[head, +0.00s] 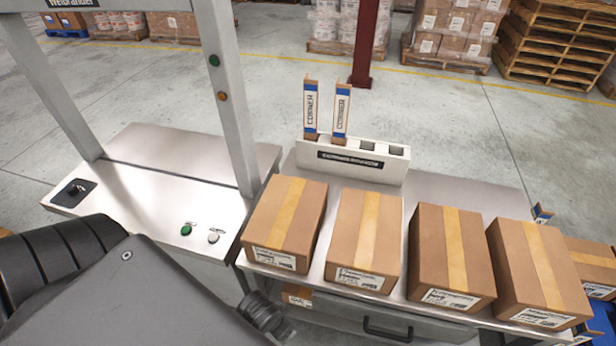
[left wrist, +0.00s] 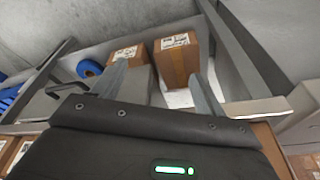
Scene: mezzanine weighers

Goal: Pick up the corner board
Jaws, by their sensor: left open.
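Two corner boards stand upright in the white rack at the back of the steel bench, the left one (head: 311,108) and the right one (head: 341,112). Each is pale brown with a blue band and the word CORNER. The rack (head: 308,155) has a dark label and two empty-looking slots to the right of the boards. In the left wrist view my left gripper (left wrist: 161,86) is open. No corner board shows between its fingers; cartons and a pale surface lie beyond them. In the head view its fingers are not visible. My right gripper is in neither view.
Several taped cartons (head: 365,235) line the bench front, before the rack. A frame post (head: 225,95) rises left of the rack, beside a steel weigher top (head: 150,175) with buttons. The bench (head: 460,190) is bare right of the rack. Blue-banded tips (head: 543,213) show beyond the right cartons.

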